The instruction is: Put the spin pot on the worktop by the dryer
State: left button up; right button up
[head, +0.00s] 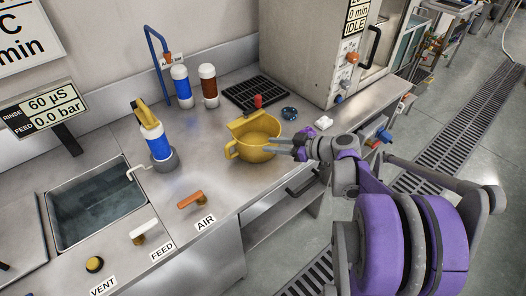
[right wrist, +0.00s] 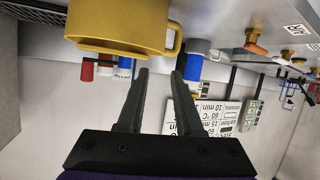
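The yellow pot (head: 256,135), which I take for the spin pot, appears upright on the steel worktop (head: 207,165), in front of the black grate. Its handle points left in the head view. My right gripper (head: 292,147) is at the pot's right side. In the right wrist view its fingers (right wrist: 161,75) are spread with nothing between them. The pot (right wrist: 120,30) is just beyond the fingertips there. Whether a finger touches it I cannot tell. The dryer (head: 310,45), a steel cabinet with an IDLE display, stands behind to the right. My left gripper is out of view.
The black grate (head: 255,93), a dark round piece (head: 289,113) and a small white item (head: 323,122) lie near the pot. Blue (head: 181,87) and brown (head: 208,86) cylinders stand behind. AIR and FEED levers and a sink (head: 97,203) are left. Bare worktop lies before the dryer.

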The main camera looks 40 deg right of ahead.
jog(key=s+a+f+m+g, duration=0.1)
jog(key=s+a+f+g, duration=0.15)
jog(key=a, duration=0.25)
jog(key=s+a+f+m+g+h, duration=0.1)
jog(key=s+a, duration=0.2)
jog(key=a, duration=0.3)
jog(key=s+a+f+m+g, duration=0.1)
jog(key=s+a+g, duration=0.15)
jog(key=a, duration=0.25)
jog(key=s+a+f+m+h, duration=0.1)
jog(key=s+f+h, duration=0.1)
jog(key=s, duration=0.4)
jog(key=s+a+f+m+g+h, duration=0.1)
jog(key=s+a+f+m+h, duration=0.1)
jog(key=s, duration=0.4)
jog(key=shift+s+a+h, duration=0.3)
jog(key=shift+s+h, duration=0.1)
jog(key=shift+d, duration=0.1)
